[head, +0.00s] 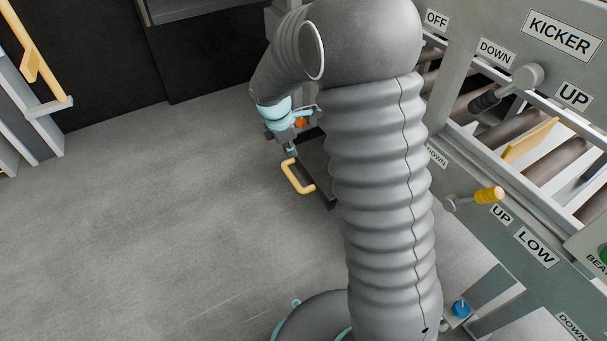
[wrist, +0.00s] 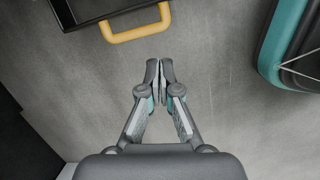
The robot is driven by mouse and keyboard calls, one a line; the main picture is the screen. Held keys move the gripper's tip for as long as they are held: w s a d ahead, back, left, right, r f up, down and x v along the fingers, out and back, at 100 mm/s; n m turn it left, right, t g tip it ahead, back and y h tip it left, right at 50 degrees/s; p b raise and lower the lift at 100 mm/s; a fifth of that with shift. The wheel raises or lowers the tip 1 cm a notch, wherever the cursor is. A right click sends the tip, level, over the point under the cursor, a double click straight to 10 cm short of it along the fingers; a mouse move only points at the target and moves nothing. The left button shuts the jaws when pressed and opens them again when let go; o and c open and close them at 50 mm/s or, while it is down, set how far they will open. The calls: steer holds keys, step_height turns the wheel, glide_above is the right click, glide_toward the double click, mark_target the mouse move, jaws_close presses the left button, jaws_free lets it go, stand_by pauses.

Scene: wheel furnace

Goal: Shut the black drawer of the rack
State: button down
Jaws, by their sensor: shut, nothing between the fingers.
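The black drawer (wrist: 98,10) shows at the top of the wrist view, with its yellow handle (wrist: 136,30) on the side facing my gripper. In the head view the drawer (head: 318,165) sticks out low beside the rack, with the yellow handle (head: 296,176) at its outer end. My arm hides much of the drawer there. My gripper (wrist: 160,66) is shut and empty, its fingertips just short of the handle in the wrist view, with a small gap in the picture. In the head view my gripper (head: 290,150) is just above the handle.
The rack (head: 450,150) stands on the right, with rollers, labelled levers and a yellow-handled lever (head: 488,195). Bare grey floor (head: 150,220) lies open to the left. A grey frame with a yellow bar (head: 40,55) stands at the far left.

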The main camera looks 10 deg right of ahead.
step_height(320, 180, down, 6)
steer(key=w+a+n, duration=0.1)
steer(key=w+n, duration=0.1)
steer(key=b, duration=0.2)
glide_toward(296, 186)
steer(key=shift+n, duration=0.3)
steer(key=x, duration=0.5)
steer(key=shift+w+f, duration=0.1)
steer(key=shift+f, duration=0.25)
steer(key=shift+w+d+f+b, duration=0.1)
steer(key=shift+w+d, duration=0.15)
steer(key=shift+d, duration=0.4)
steer(key=shift+w+d+f+b, duration=0.1)
steer(key=shift+w+d+b, duration=0.1)
steer(key=shift+d, duration=0.45)
steer(key=shift+w+d+b, duration=0.1)
steer(key=shift+w+d, duration=0.15)
steer(key=shift+d, duration=0.45)
